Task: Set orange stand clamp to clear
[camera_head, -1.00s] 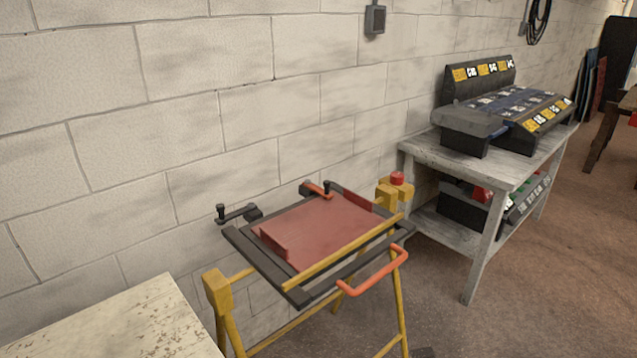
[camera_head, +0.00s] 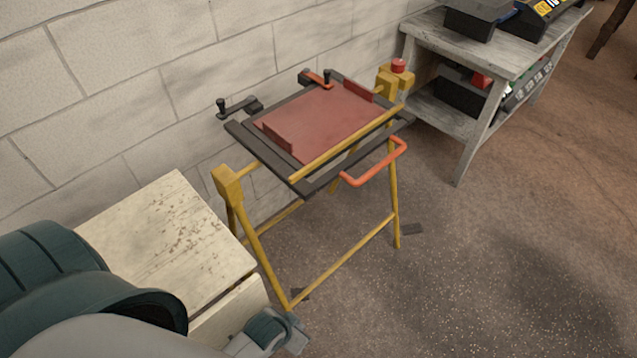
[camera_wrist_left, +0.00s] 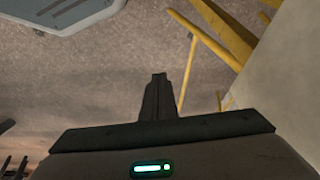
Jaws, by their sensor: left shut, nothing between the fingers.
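The frame stand has yellow legs and a dark frame (camera_head: 240,137) that holds a reddish panel (camera_head: 318,122). The orange clamp (camera_head: 318,80) sits on the frame's back edge, with a dark upright knob beside it. A second clamp (camera_head: 238,107), all dark, sits at the frame's left corner. My left gripper (camera_wrist_left: 158,80) is shut and empty in the left wrist view, its fingers together over the floor. In the head view, part of my left arm's end shows low beside the pale table, well apart from the clamp. My right gripper is not in view.
An orange loop handle (camera_head: 376,168) juts from the stand's front. A pale worn table (camera_head: 165,235) stands at left, close to my left arm. A grey shelf table (camera_head: 480,110) is at back right. A block wall runs behind the stand. Floor at right is clear.

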